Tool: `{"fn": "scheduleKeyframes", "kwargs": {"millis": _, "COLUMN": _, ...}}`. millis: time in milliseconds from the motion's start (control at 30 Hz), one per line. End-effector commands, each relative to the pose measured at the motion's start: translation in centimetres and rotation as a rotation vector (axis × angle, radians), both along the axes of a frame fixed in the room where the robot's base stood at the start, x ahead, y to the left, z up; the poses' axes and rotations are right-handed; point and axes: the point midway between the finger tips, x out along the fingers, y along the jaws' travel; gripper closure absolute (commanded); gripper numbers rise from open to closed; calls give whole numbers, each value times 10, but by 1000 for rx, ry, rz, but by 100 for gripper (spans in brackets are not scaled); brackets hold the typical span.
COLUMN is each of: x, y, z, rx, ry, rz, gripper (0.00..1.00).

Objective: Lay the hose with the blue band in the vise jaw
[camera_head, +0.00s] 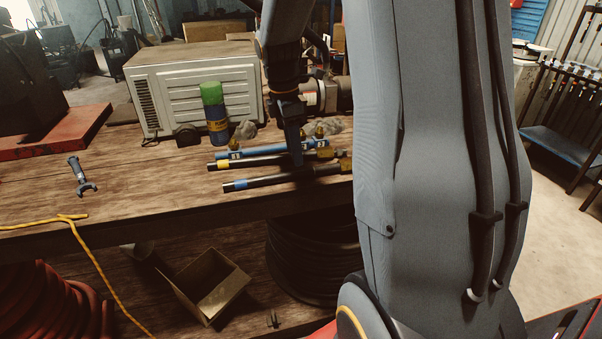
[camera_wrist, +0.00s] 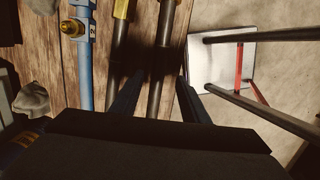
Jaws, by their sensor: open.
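The hose with the blue band (camera_head: 268,182) is black and lies along the front of the bench, its brass-coloured end at the right. My gripper (camera_head: 297,160) reaches down over the hoses. In the wrist view its open fingers (camera_wrist: 157,90) point to either side of the front hose (camera_wrist: 164,55), with no visible hold on it. The blue band is out of sight there. I cannot make out the vise jaw in either view. A grey machine part (camera_head: 320,96) shows behind, partly hidden by my arm.
A yellow-banded hose (camera_head: 245,162) lies just behind, then a blue pipe with brass fittings (camera_head: 262,148). A green-capped bottle (camera_head: 215,115) and white cabinet (camera_head: 195,90) stand farther back. A wrench (camera_head: 78,175) lies left. The bench front edge is close.

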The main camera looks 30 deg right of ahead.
Motion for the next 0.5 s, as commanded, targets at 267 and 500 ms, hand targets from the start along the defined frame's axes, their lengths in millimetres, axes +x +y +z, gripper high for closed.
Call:
{"fn": "scheduleKeyframes", "kwargs": {"millis": 267, "x": -4, "y": -7, "z": -27, "rx": 2, "ry": 3, "rz": -4, "gripper": 59}}
{"fn": "scheduleKeyframes", "kwargs": {"millis": 500, "x": -4, "y": -14, "z": -57, "rx": 2, "ry": 2, "rz": -3, "gripper": 59}}
